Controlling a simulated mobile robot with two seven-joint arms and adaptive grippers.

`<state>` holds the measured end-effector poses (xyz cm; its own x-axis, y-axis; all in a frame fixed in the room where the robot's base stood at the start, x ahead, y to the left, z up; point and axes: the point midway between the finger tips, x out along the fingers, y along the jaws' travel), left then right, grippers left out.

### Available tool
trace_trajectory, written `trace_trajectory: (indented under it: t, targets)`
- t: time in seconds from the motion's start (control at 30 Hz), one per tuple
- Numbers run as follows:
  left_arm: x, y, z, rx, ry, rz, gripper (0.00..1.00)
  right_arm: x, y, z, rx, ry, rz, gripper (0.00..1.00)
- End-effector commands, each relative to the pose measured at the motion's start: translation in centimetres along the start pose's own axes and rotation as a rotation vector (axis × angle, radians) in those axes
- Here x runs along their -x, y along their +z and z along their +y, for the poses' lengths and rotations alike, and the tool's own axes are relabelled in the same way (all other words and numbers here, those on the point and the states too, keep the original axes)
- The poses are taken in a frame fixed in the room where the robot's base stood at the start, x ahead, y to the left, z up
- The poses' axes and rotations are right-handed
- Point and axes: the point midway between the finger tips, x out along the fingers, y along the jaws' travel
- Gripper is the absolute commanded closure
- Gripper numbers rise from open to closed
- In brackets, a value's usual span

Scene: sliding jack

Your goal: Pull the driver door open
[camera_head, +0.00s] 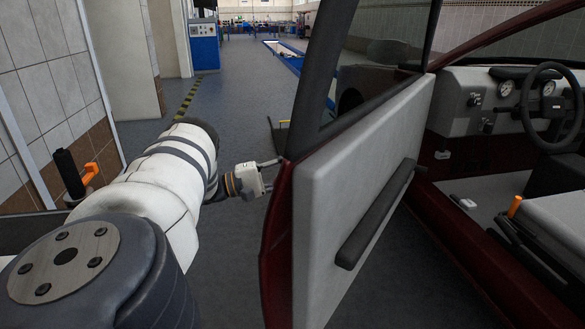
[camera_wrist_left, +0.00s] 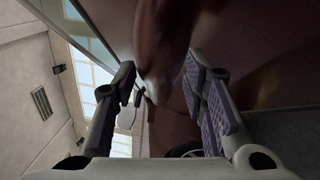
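The driver door (camera_head: 355,190) of a dark red car stands swung open, its grey inner panel facing me and a dark armrest on it. My left gripper (camera_head: 270,175) is at the door's outer side, near its left edge, with two fingers apart and pointing at the door. In the left wrist view the fingers with purple pads (camera_wrist_left: 165,85) are spread, and a dark red rounded part of the door (camera_wrist_left: 163,40) shows between and beyond them. I cannot tell whether they touch it. My right gripper is not in view.
The car's cabin, with a steering wheel (camera_head: 549,105) and a seat (camera_head: 555,225), lies open on the right. A tiled wall (camera_head: 50,80) stands on the left.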

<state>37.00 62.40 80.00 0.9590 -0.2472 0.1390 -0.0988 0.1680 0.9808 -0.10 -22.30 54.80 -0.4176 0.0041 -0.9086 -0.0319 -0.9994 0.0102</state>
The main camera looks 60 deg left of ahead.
Motion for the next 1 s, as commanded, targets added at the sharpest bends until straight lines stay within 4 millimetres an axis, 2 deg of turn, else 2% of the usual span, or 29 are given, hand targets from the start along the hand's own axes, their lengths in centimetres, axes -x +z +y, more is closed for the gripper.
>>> trace_trajectory:
  t: [0.17,0.4,0.57,0.8,1.0]
  targets:
    - [0.8,-0.1,-0.1,0.001,-0.003,0.003,0.61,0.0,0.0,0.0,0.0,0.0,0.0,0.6]
    - [6.9,0.0,-0.2,0.001,-0.01,0.003,0.61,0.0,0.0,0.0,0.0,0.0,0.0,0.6]
    - [9.5,0.0,-0.1,0.0,-0.007,0.002,0.61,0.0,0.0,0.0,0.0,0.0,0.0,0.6]
    - [11.4,0.0,-0.1,0.002,-0.002,0.0,0.61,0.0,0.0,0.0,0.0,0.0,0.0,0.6]
    - [12.0,0.0,0.0,0.0,0.0,0.0,0.61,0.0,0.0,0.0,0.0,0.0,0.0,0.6]
